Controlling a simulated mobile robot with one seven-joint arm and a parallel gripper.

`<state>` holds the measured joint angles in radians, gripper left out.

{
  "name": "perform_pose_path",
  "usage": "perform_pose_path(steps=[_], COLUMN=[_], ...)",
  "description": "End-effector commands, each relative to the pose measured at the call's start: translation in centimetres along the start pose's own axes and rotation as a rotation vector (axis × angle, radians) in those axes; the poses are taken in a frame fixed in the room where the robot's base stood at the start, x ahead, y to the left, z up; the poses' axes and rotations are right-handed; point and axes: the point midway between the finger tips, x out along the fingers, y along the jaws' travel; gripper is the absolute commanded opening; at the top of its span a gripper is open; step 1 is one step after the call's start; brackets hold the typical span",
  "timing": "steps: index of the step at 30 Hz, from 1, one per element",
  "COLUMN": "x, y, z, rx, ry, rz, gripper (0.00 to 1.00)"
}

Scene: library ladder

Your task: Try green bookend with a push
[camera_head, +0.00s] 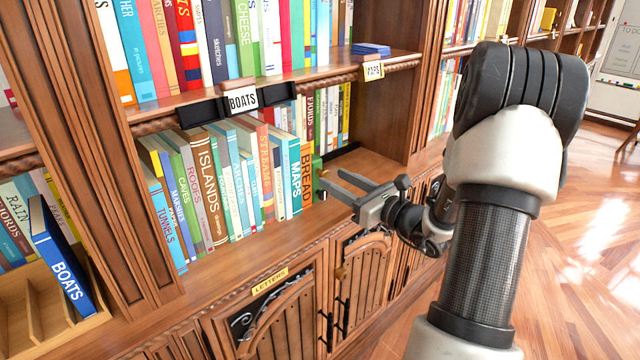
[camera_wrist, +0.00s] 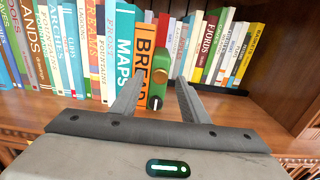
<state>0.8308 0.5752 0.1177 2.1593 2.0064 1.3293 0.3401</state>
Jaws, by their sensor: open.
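The green bookend (camera_wrist: 160,62) stands upright at the right end of the row of books in the wrist view, directly beside the orange BREAD book (camera_wrist: 143,62). In the head view only a green sliver of the bookend (camera_head: 317,165) shows beside BREAD. My gripper (camera_head: 332,184) is open and empty, its fingers pointing at the bookend from the front. In the wrist view the bookend appears between the fingertips; whether they touch it I cannot tell.
The MAPS book (camera_wrist: 124,62) and several leaning books fill the shelf to the left. Another row (camera_wrist: 225,50) stands further back at right, with bare shelf (camera_head: 372,163) before it. A BOATS label (camera_head: 243,99) hangs above; a blue BOATS book (camera_head: 62,262) leans at lower left.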

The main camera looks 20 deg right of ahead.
Motion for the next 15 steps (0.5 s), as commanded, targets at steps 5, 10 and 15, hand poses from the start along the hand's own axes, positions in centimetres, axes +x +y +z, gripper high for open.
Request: perform_pose_path(steps=[5, 10, 15], x=[-1.9, -3.6, -5.1], y=[-0.1, -0.1, 0.0], z=[0.0, 0.0, 0.0], rx=[0.000, 0.000, 0.000], ry=[0.001, 0.001, 0.001], rz=[-0.002, -0.002, -0.001], gripper=[0.41, 0.41, 0.41])
